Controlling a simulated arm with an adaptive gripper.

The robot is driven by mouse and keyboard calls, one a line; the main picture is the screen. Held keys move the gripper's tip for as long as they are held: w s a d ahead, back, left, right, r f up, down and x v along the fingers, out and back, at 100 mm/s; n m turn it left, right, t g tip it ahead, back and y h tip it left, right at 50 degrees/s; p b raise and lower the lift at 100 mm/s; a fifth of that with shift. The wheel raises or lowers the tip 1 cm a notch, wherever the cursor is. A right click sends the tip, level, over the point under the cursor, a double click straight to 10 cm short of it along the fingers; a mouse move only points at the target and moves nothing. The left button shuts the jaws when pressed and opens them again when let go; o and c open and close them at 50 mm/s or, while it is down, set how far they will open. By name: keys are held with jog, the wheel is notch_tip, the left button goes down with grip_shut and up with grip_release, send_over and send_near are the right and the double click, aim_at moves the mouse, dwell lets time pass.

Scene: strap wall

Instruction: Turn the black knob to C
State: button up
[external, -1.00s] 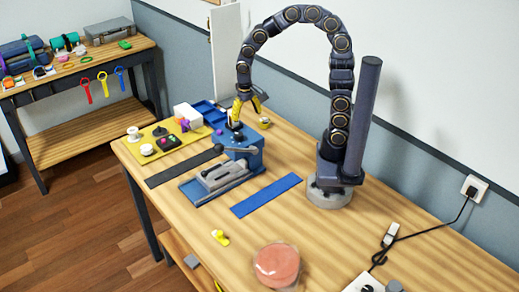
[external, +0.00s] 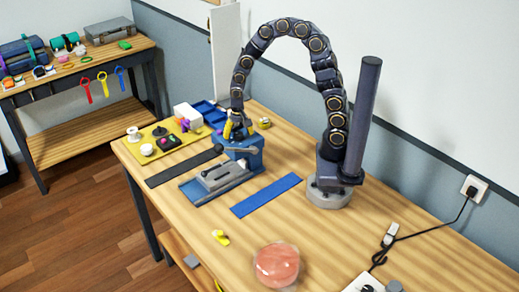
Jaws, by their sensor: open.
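My gripper (external: 231,132), with yellow fingers, is low over the back end of the blue vise-like device (external: 250,158). It is open, its fingers at the device's top, where a small dark knob-like part stood in the earlier view. The gripper now mostly hides that part, and I cannot tell whether the fingers touch it or stand around it. No letter C or other marking is legible at this size. Another small black upright piece (external: 159,131) stands on the yellow mat (external: 187,147) to the left.
A dark strip (external: 180,168) and a blue strip (external: 266,195) lie on either side of the device. A white block (external: 187,116) and blue tray (external: 209,113) are behind. A brass-coloured piece (external: 264,123) is close right of the gripper. A reddish disc (external: 277,265) lies in front.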

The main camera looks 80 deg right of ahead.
jog(key=shift+c, duration=0.3)
jog(key=c, duration=1)
jog(key=shift+n, duration=0.4)
jog(key=shift+c, duration=0.3)
jog(key=n, duration=0.5)
jog(key=shift+n, duration=0.3)
jog(key=n, duration=1)
jog(key=shift+n, duration=0.4)
jog(key=n, duration=0.5)
jog(key=shift+n, duration=0.3)
